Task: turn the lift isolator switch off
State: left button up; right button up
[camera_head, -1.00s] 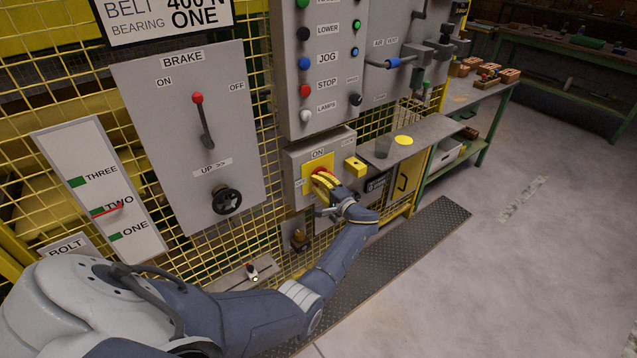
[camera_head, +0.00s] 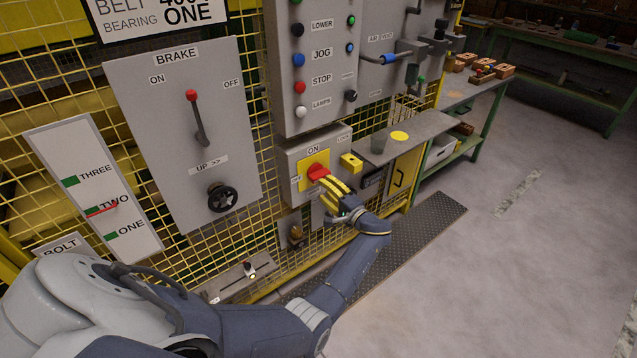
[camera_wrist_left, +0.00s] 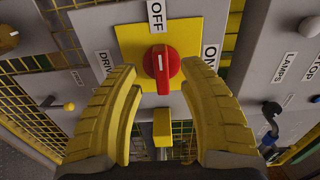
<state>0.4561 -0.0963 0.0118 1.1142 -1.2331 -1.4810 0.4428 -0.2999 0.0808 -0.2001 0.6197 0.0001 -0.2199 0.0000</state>
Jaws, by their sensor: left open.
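The isolator's red knob (camera_head: 317,172) sits on a yellow plate (camera_head: 312,161) on a grey box, with ON above and OFF to the left. In the left wrist view the red knob (camera_wrist_left: 163,70) stands lengthwise towards the OFF label (camera_wrist_left: 156,16), its white mark at that end. My left gripper (camera_head: 331,190) is open just in front of and below the knob. In the wrist view its yellow fingers (camera_wrist_left: 160,78) are spread on either side of the knob, with gaps, holding nothing. My right gripper is in neither view.
A yellow block (camera_head: 351,162) sticks out right of the knob. A button panel (camera_head: 318,70) hangs above, and the brake lever (camera_head: 199,118) is to the left. The floor at right is clear.

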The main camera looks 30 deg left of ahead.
pick_arm(q)
jog(key=shift+v, duration=2.65)
